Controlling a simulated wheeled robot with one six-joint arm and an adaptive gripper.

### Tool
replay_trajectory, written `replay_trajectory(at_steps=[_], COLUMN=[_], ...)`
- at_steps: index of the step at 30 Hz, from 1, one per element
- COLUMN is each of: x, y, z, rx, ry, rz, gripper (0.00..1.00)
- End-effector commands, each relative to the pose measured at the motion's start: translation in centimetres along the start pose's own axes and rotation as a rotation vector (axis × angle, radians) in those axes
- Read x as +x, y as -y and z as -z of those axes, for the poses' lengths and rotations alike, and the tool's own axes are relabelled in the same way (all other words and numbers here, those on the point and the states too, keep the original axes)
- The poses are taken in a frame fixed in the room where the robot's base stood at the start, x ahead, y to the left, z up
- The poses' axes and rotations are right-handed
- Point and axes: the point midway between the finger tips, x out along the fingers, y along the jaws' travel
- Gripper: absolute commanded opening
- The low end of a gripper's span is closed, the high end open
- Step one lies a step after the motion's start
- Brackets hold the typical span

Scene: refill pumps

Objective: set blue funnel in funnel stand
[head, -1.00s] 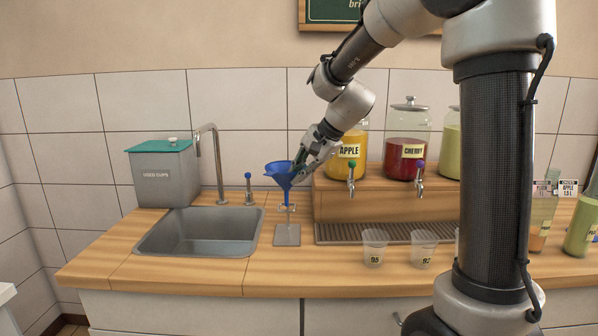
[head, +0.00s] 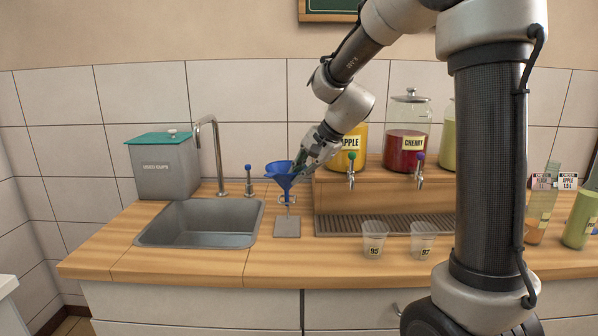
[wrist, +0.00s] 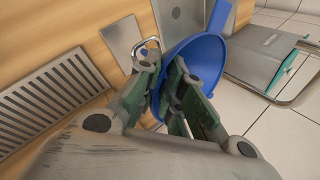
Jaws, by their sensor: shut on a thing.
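The blue funnel (head: 283,174) is upright, its wide mouth up and its spout down, over the funnel stand (head: 287,228). The stand has a square grey base plate and a thin post with a ring near the spout. My gripper (head: 302,166) is shut on the right side of the funnel's rim. In the wrist view the green finger pads (wrist: 172,92) grip the wall of the funnel (wrist: 203,62), and the stand's base (wrist: 122,40) and metal ring show beside it. I cannot tell whether the spout is inside the ring.
The sink (head: 200,224) with its tap is to the left, and a used-cups bin (head: 164,170) is behind it. The juice dispensers (head: 405,143) stand to the right on a wooden riser above a drip grate (head: 380,225). Two clear cups (head: 374,240) stand in front.

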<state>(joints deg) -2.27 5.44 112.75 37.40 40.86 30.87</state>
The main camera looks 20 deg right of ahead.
Motion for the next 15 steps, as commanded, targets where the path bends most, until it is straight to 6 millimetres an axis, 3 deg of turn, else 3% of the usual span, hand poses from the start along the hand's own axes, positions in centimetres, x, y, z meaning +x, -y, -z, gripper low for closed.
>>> replay_trajectory(at_steps=[15], x=[1.04], y=[-0.72], z=[0.12], rx=[0.001], ry=[-0.001], rz=[0.001], gripper=[0.00])
